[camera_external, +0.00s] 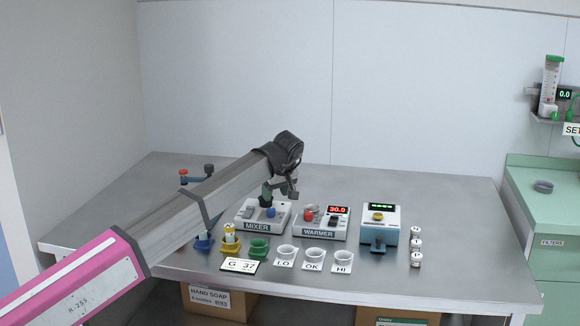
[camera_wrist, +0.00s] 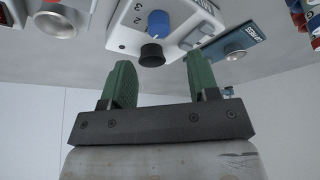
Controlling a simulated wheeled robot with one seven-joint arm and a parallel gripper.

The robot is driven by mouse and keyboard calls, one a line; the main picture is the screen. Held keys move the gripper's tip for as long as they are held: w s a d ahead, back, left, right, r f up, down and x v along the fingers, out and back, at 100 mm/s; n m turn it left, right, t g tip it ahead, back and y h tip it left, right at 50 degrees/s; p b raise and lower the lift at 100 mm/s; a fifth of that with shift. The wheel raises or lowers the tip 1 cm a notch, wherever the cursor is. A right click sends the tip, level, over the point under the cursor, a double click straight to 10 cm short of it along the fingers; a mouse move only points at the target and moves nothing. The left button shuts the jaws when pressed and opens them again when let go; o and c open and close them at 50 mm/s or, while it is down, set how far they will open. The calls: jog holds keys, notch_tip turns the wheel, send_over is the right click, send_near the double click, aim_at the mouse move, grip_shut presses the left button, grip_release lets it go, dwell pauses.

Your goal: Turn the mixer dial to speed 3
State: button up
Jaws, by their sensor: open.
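The mixer is a pale box labelled MIXER (camera_external: 257,227) on the metal table, and its face (camera_wrist: 125,38) fills the upper middle of the wrist view. Its blue dial (camera_external: 271,212) also shows in the wrist view (camera_wrist: 158,22), with small numerals beside it. I cannot tell which number the dial points to. A black round knob or cup (camera_wrist: 151,54) sits on the mixer beside the dial. My gripper (camera_wrist: 161,80) is open and empty, its green fingers apart and pointing towards the mixer. In the external view my gripper (camera_external: 279,190) hangs just above the mixer.
The warmer (camera_external: 320,232) with a red 30.0 display stands right of the mixer, and a teal-and-white device (camera_external: 379,237) stands further right. Cups marked LO, OK and HI (camera_external: 314,256) and a G 37 card (camera_external: 240,265) lie in front. The table's right side is mostly clear.

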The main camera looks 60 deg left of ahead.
aim_at(271, 209)
jog(key=x, duration=0.7)
jog(key=shift+f, duration=0.2)
jog(key=c, duration=0.9)
